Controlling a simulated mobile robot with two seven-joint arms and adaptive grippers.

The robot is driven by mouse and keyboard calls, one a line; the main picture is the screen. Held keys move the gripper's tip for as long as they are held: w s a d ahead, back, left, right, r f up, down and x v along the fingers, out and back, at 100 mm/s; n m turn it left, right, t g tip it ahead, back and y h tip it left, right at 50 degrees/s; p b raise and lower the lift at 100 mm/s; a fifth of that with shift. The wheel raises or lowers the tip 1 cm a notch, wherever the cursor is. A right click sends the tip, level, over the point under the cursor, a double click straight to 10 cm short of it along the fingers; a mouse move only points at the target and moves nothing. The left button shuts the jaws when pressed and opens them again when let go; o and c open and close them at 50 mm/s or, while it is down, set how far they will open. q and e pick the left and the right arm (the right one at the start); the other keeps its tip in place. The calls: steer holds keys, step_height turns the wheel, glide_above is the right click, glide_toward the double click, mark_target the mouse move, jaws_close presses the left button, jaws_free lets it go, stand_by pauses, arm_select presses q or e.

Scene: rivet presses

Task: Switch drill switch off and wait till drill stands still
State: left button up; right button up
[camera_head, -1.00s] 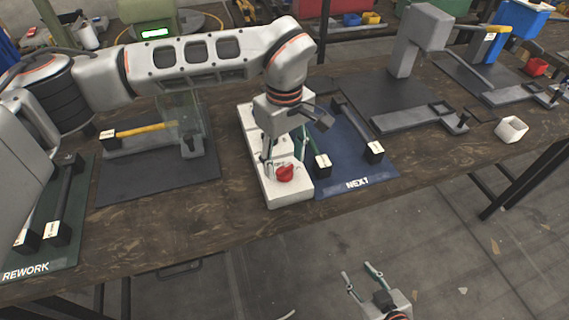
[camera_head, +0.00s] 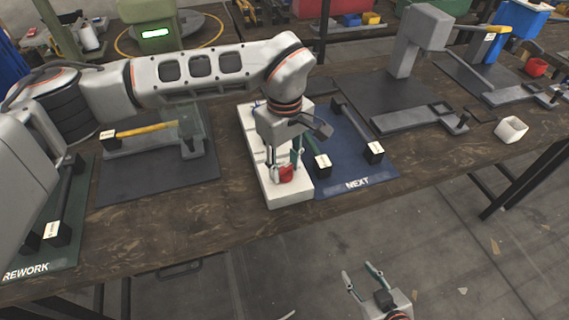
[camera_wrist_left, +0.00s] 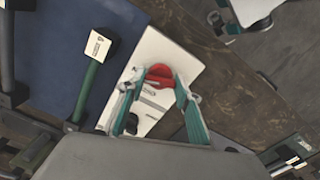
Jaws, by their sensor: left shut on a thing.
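The red rotary switch (camera_head: 286,174) sits near the front end of a white panel (camera_head: 290,195) on the bench. It also shows in the left wrist view (camera_wrist_left: 160,73). My left gripper (camera_head: 283,173) reaches down over the panel and is shut on the red switch, one finger on each side of it. The fingers partly cover the knob in the head view. The drill press I take to be the grey machine (camera_head: 420,35) at the back right. My right gripper (camera_head: 362,280) hangs in front of the bench over the floor, fingers apart and empty.
A blue mat (camera_head: 345,186) marked NEXT lies right of the panel with black-ended handle parts. A dark green REWORK mat (camera_head: 30,262) is at the left. A green machine (camera_head: 150,10) stands behind.

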arm_select(q)
steer(key=shift+r+n+p, duration=0.1)
steer(key=shift+n+p, duration=0.2)
steer(key=shift+n, duration=0.7)
steer(key=n, duration=0.2)
steer(key=shift+n, duration=0.4)
steer(key=n, duration=0.5)
steer(key=shift+p, duration=0.4)
steer(key=n, duration=0.3)
steer(key=shift+n, duration=0.5)
